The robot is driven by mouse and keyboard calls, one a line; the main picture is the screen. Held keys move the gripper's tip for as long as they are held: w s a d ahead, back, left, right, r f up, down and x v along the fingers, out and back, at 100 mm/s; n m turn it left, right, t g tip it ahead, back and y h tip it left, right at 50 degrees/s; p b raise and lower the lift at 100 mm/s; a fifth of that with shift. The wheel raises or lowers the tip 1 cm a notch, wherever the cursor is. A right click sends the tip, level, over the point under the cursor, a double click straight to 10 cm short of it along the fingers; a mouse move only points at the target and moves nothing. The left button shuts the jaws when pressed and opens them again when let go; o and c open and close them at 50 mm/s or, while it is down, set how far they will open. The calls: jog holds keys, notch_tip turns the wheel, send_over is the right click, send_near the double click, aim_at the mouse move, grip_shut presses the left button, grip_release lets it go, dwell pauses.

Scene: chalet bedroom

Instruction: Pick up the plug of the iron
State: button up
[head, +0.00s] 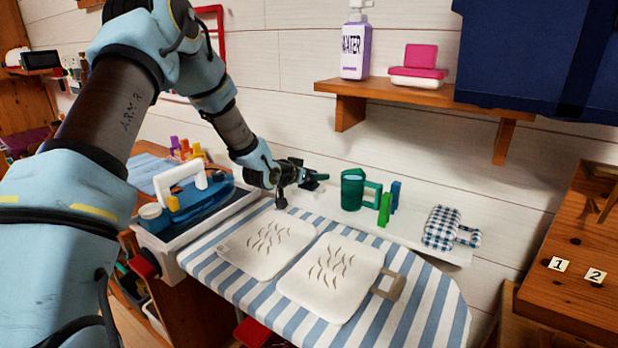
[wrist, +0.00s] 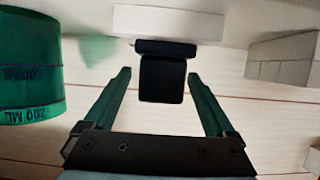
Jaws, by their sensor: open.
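The iron (head: 205,203), blue with a white handle, rests in a grey-white holder at the left end of the ironing board. In the wrist view a black block, seemingly the plug (wrist: 162,80), has a wider black flange against or close to a white block (wrist: 168,22). My gripper (head: 313,178) is near the wall behind the board. In the wrist view my gripper (wrist: 159,76) is open, its green fingers on both sides of the black block, with visible gaps. The plug is hard to make out in the head view, and no cord can be traced.
A green measuring cup (head: 353,190) stands close beside my gripper and shows large in the wrist view (wrist: 30,68). Green and blue blocks (head: 385,208) and a checked cloth item (head: 440,228) lie further right. A wooden shelf (head: 420,96) hangs above.

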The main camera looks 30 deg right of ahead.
jog(key=shift+x, duration=0.85)
grip_shut()
